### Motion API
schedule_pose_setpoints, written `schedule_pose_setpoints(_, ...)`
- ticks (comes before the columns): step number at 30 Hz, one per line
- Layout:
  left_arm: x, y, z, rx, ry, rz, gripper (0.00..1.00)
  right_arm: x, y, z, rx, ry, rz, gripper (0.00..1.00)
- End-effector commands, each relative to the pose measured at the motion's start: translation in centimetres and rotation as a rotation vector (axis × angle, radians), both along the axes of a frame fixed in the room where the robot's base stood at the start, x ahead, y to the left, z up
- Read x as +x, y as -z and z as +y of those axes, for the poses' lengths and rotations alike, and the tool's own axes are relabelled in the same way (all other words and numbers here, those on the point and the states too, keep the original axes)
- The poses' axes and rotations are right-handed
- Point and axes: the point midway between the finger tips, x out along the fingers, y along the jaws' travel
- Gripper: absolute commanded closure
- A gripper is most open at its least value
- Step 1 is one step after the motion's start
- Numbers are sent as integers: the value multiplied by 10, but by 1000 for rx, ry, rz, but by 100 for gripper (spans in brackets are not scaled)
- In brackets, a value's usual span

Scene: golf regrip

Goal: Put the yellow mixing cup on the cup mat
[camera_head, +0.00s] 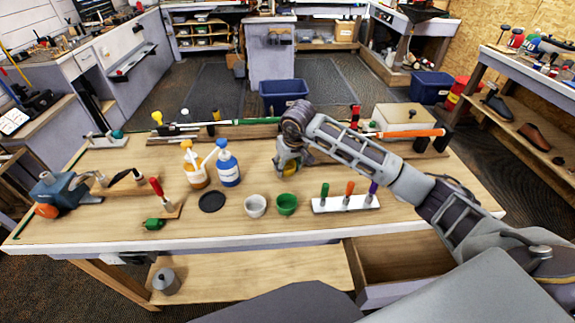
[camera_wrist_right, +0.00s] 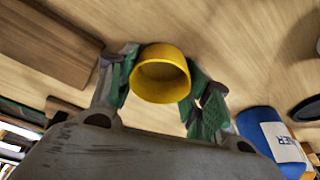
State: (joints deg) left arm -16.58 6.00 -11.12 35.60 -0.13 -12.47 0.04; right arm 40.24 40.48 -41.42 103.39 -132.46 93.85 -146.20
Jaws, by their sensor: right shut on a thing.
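The yellow mixing cup (camera_wrist_right: 161,75) is between the green-padded fingers of my right gripper (camera_wrist_right: 160,85), which is shut on it. In the head view the cup (camera_head: 290,170) shows as a small yellow patch under my right gripper (camera_head: 289,163), which hides much of it. I cannot tell if the cup touches the table. A round black disc, which looks like the cup mat (camera_head: 212,201), lies bare on the table to the left and nearer the front. Part of it shows in the wrist view (camera_wrist_right: 308,108). My left gripper is out of view.
A white-grey cup (camera_head: 255,206) and a green cup (camera_head: 287,204) stand right of the mat. A white rack (camera_head: 345,204) holds colored-handled tools. Golf clubs lie along the back.

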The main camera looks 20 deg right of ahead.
Motion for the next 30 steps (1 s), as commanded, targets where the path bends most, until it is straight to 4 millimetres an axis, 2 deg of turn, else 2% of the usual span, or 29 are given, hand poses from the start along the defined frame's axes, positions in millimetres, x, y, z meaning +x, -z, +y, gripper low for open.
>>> schedule_pose_setpoints(2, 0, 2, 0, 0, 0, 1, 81, 0, 2, 0, 0, 0, 0, 67)
schedule_pose_setpoints(3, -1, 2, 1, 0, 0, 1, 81, 0, 1, 0, 0, 0, 0, 48)
schedule_pose_setpoints(8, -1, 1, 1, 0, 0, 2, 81, 0, 1, 0, 0, 0, 0, 29)
schedule_pose_setpoints(25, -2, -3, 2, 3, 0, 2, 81, 0, -3, 0, 0, 0, 0, 29)
schedule_pose_setpoints(30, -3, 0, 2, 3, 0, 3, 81, -4, -21, -2, -1, 1, -4, 29)
